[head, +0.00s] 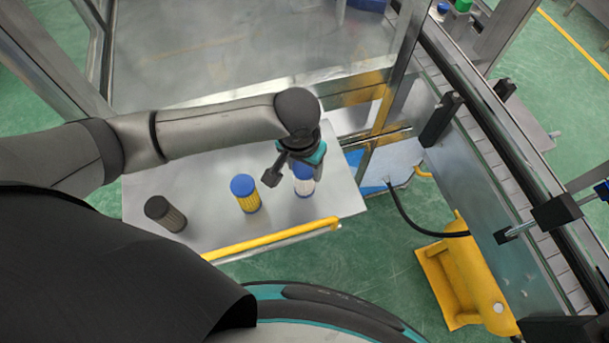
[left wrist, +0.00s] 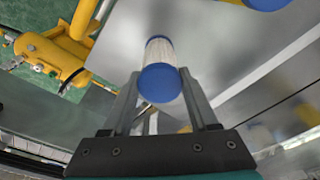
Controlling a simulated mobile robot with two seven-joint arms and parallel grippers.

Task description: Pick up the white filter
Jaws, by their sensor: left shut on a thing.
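The white filter (head: 303,187) has a white pleated body and a blue cap, and it is at the right end of the metal table. My left gripper (head: 292,170) is over it and partly covers it. In the left wrist view the white filter (left wrist: 160,52) lies between the two fingers, blue cap toward the camera. The fingers of my left gripper (left wrist: 161,88) are shut on it. I cannot tell whether its base touches the table. My right gripper is not in view.
A yellow filter with a blue cap (head: 247,199) and a dark filter (head: 168,215) stand to the left on the metal table (head: 210,170). A yellow rail (head: 270,239) runs along the table's front edge. A conveyor (head: 490,150) and metal frame are at the right.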

